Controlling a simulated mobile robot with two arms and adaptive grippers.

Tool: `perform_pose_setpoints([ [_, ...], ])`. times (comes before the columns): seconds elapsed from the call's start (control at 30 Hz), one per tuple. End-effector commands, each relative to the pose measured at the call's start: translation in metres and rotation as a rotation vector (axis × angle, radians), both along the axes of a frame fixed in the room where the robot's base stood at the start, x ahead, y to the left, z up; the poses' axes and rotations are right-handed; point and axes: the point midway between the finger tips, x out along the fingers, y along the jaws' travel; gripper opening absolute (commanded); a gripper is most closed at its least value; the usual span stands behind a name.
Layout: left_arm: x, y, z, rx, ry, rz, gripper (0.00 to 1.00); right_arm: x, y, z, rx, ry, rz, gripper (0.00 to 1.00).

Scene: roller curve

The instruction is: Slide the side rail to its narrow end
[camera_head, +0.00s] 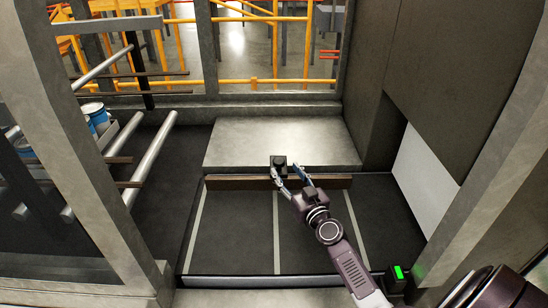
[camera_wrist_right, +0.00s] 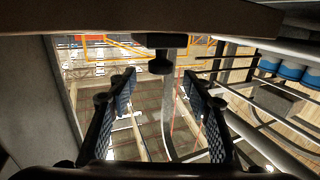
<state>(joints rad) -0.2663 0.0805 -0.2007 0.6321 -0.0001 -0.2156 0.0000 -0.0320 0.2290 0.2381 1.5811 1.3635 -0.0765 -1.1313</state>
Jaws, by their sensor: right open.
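The side rail is a long brown bar (camera_head: 235,183) lying crosswise at the far edge of a dark striped bed. A black knob (camera_head: 278,162) stands on it near its middle. My right gripper (camera_head: 290,175) reaches in from the lower right, open, its fingertips close to the knob and rail. In the right wrist view, the open fingers of the right gripper (camera_wrist_right: 160,88) point toward the knob (camera_wrist_right: 160,64), which appears between and just beyond the tips. The rail's underside (camera_wrist_right: 90,20) crosses the top there. Contact with the knob cannot be told. My left gripper is not seen.
A grey raised plate (camera_head: 280,138) lies behind the rail. Grey posts (camera_head: 85,150) frame both sides. Metal rollers and blue cans (camera_head: 96,112) are at the left. A box with a green light (camera_head: 398,273) sits at the lower right.

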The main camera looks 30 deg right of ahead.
Motion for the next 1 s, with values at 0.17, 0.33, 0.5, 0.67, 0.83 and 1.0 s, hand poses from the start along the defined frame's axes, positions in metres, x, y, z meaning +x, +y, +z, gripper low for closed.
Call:
perform_pose_setpoints([
  [0.17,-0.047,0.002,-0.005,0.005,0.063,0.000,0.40,0.026,-0.004,0.001,0.001,-0.002,0.001,0.46],
  [0.33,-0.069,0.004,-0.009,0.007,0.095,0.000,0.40,0.049,-0.007,0.000,0.001,-0.002,0.001,0.46],
  [0.5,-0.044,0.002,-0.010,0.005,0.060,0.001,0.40,0.063,-0.009,0.000,-0.001,-0.001,0.003,0.46],
  [0.67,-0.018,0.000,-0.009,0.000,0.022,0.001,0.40,0.068,-0.010,0.000,-0.001,0.000,0.003,0.46],
  [0.83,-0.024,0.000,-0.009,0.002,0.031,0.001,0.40,0.068,-0.010,0.000,-0.001,0.000,0.003,0.46],
  [1.0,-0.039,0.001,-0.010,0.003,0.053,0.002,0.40,0.068,-0.010,0.000,-0.001,0.000,0.003,0.32],
])
